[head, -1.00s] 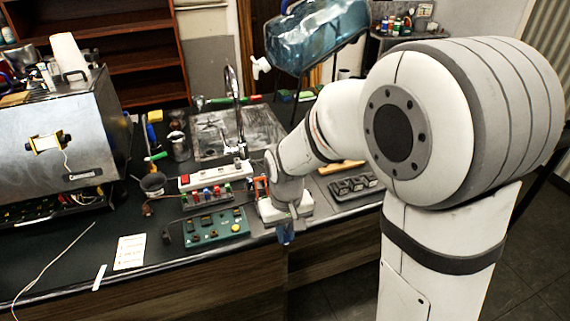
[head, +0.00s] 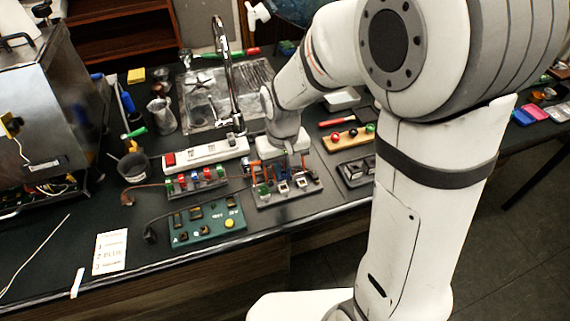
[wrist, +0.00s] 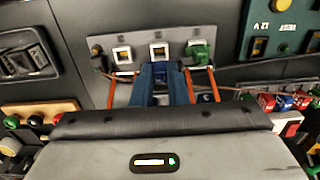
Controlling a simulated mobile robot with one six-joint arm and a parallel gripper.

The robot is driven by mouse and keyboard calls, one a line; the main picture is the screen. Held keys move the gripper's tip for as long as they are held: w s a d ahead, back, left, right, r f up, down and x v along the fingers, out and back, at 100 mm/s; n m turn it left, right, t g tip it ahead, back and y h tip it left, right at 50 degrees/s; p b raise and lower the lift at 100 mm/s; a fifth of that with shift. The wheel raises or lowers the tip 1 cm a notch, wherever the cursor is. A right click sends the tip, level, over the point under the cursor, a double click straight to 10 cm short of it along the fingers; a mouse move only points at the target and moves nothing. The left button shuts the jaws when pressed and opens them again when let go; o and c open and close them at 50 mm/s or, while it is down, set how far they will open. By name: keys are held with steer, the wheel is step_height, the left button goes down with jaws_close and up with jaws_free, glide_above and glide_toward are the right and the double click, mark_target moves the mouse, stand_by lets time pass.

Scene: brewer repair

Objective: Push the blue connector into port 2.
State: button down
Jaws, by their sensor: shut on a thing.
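The port block (head: 306,185) is a grey panel on the counter under my gripper. In the wrist view the panel (wrist: 180,38) has two white-framed ports, a left one (wrist: 122,54) and a middle one (wrist: 159,50), and a green connector (wrist: 200,52) seated at the right. The port numbers are too small to read. My gripper (wrist: 168,78) is shut on the blue connector (wrist: 168,70), just in front of the middle port. Its dark blue fingers hide part of the connector. I cannot tell whether the connector touches the port.
Orange uprights (wrist: 214,86) stand close on both sides of my fingers. A green test board (head: 207,222) and a rack of coloured plugs (head: 195,181) lie to the left. A black switch block (head: 355,170) is close on the right.

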step_height(320, 180, down, 2)
steer(key=shift+b, duration=0.55)
steer(key=shift+r, duration=0.1)
steer(key=shift+s, duration=0.1)
steer(key=shift+f+b, duration=0.7)
steer(key=shift+f, duration=0.1)
stand_by(1.7)
steer(key=c, duration=1.3)
jaws_free()
steer(key=shift+c, duration=0.2)
step_height(320, 180, up, 8)
steer(key=shift+f, duration=0.1)
